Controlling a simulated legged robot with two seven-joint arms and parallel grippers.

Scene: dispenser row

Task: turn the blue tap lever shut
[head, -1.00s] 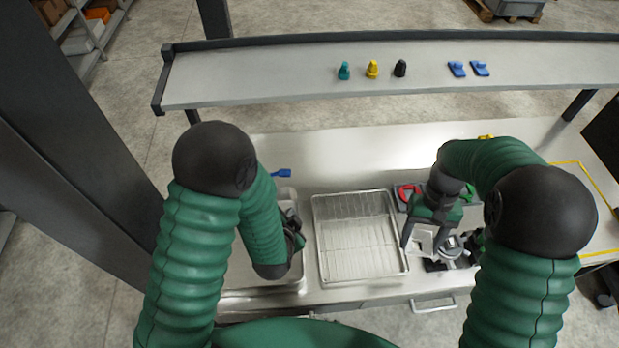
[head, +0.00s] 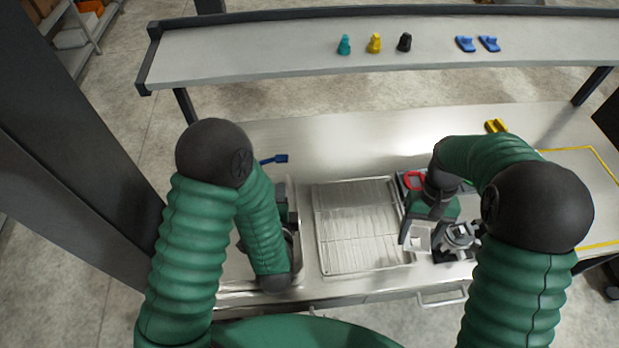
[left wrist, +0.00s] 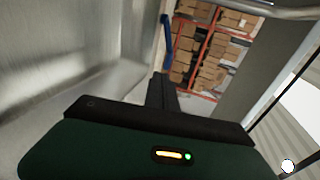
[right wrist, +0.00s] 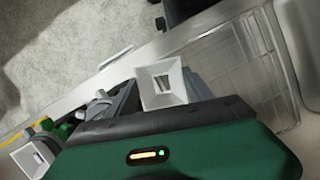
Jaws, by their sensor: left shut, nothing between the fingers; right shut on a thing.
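The blue tap lever (head: 273,159) shows at the back left of the bench, just past my left arm. It also shows in the left wrist view (left wrist: 167,35) as a blue bar near the top, beyond the fingertips and apart from them. My left gripper (left wrist: 163,82) is shut and empty; in the head view my own arm mostly hides it. The tap's body is hidden or unclear. My right gripper (head: 421,236) is shut on a white square-mouthed cup (right wrist: 162,82) over the bench's front right.
A clear, ribbed tray (head: 358,225) lies between my arms. A grey device (head: 460,238) stands beside the right gripper. A red ring (head: 414,180) and a yellow part (head: 496,126) lie behind it. A shelf (head: 250,62) with small coloured parts spans the back.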

